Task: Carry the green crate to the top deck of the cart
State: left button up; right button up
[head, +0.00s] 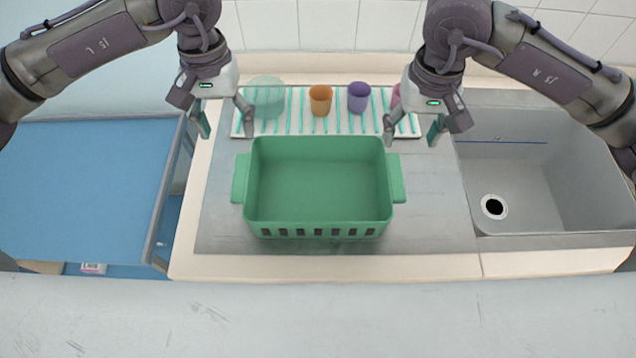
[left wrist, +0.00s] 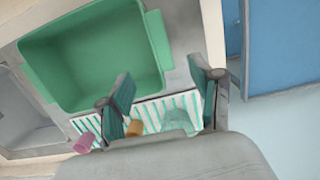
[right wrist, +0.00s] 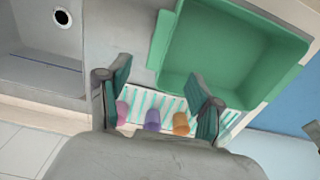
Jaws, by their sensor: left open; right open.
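The green crate (head: 320,228) stands upright and empty on the grey counter, with a handle tab on its left and right sides. It also shows in the left wrist view (left wrist: 95,60) and the right wrist view (right wrist: 230,50). My left gripper (head: 225,122) is open and empty, above and behind the crate's left handle. My right gripper (head: 413,137) is open and empty, above and behind the right handle. Neither gripper touches the crate. The cart's blue top deck (head: 80,185) is at the left, beside the counter, and its visible part is bare.
A striped drying mat (head: 295,118) lies behind the crate. On it are a clear bowl (head: 265,97), an orange cup (head: 320,99), a purple cup (head: 359,97) and a partly hidden pink cup (head: 396,96). An empty sink (head: 550,190) is at the right. A tiled wall closes the back.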

aim_at(241, 175)
pick_arm(q)
jog(key=f, duration=0.4)
jog(key=s+f, duration=0.1)
jog(key=f, duration=0.8)
jog(key=shift+s+f, duration=0.3)
jog(key=shift+s, duration=0.05)
pick_arm(e)
notch_tip(241, 175, down, 14)
jog(key=shift+r, duration=0.1)
pick_arm(q)
jog(key=shift+c, duration=0.2)
pick_arm(e)
jog(key=shift+c, duration=0.2)
pick_arm(q)
grip_shut()
pick_arm(e)
grip_shut()
